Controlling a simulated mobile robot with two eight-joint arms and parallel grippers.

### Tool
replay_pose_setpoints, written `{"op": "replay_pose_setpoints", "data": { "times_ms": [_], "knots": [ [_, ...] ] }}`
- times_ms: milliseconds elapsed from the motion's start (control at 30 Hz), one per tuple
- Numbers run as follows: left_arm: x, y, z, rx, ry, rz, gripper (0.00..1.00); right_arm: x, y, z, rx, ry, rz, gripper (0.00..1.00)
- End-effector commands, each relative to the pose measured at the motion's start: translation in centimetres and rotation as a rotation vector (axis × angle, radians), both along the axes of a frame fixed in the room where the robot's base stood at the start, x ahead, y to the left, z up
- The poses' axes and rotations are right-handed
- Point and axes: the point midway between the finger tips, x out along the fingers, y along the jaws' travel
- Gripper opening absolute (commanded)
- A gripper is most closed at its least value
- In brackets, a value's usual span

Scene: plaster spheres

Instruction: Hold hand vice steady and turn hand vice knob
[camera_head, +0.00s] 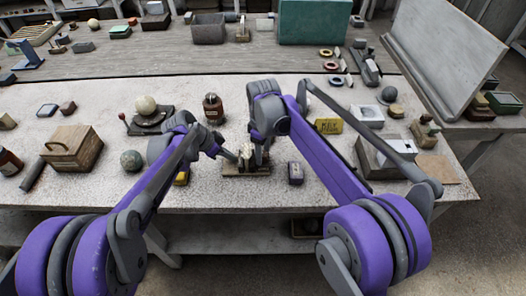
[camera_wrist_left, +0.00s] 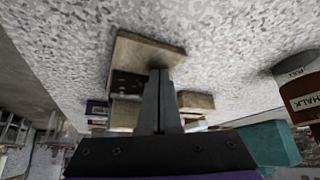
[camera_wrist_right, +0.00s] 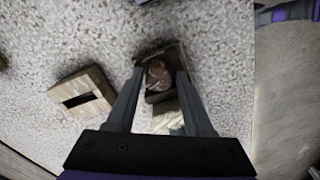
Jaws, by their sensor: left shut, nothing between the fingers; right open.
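What looks like the hand vice (camera_head: 246,170) sits on a wooden base near the table's front middle, partly hidden by my grippers. My left gripper (camera_head: 234,158) is shut and empty at its left side; in the left wrist view its fingertips (camera_wrist_left: 160,72) overlap wooden and dark parts (camera_wrist_left: 130,84). My right gripper (camera_head: 260,156) is over its right side, open. In the right wrist view its fingertips (camera_wrist_right: 160,73) stand apart on either side of a dark block with a round brown piece (camera_wrist_right: 158,75), perhaps the knob. I cannot tell whether either gripper touches the vice.
The front table edge is close.

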Motion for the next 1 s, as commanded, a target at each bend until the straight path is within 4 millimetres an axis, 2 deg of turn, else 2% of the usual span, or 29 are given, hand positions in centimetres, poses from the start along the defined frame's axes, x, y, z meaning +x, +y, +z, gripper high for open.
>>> {"op": "replay_pose_setpoints", "data": {
  "times_ms": [133, 167, 433, 633, 1000],
  "knots": [
    [-0.09, 0.04, -0.21, 0.003, 0.002, -0.001, 0.0, 0.0, -0.01, -0.03, 0.0, 0.0, 0.0, 0.52],
    [-0.09, 0.05, -0.21, 0.003, 0.002, -0.001, 0.0, 0.0, -0.01, -0.03, 0.0, 0.0, 0.0, 0.48],
    [-0.09, 0.05, -0.21, 0.003, 0.002, -0.001, 0.0, -0.02, 0.0, -0.01, 0.0, 0.001, 0.0, 0.0],
    [-0.08, 0.04, -0.21, 0.003, 0.002, -0.001, 0.0, -0.04, 0.02, 0.0, 0.0, 0.001, -0.015, 0.0],
    [-0.06, 0.04, -0.22, 0.003, 0.002, -0.001, 0.0, -0.07, 0.02, -0.01, 0.001, 0.003, -0.265, 0.0]
  ]
}}
